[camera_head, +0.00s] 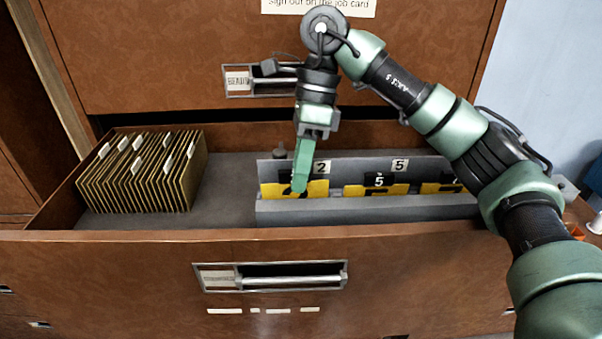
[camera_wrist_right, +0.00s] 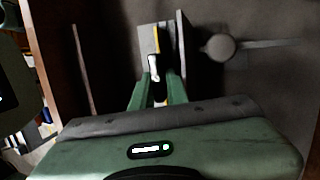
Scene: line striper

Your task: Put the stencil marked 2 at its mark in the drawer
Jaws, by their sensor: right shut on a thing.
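My right gripper (camera_head: 299,190) points down into the open drawer and is shut on the black top tab of a yellow stencil (camera_head: 318,190). This stencil stands upright in the grey rack (camera_head: 350,208), in front of the rear plate's label 2 (camera_head: 322,167). The gripper covers its tab, so its number cannot be read. In the right wrist view, the fingers (camera_wrist_right: 157,85) are around the tab, and a yellow edge of the stencil (camera_wrist_right: 157,42) shows between grey rack walls. My left gripper is not in view.
A yellow stencil with tab 5 (camera_head: 378,190) stands near label 5 (camera_head: 399,165); another (camera_head: 440,188) is at right, partly behind my arm. Several tabbed folders (camera_head: 140,180) fill the drawer's left. Bare drawer floor (camera_head: 230,185) lies between. A closed drawer (camera_head: 180,50) is above.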

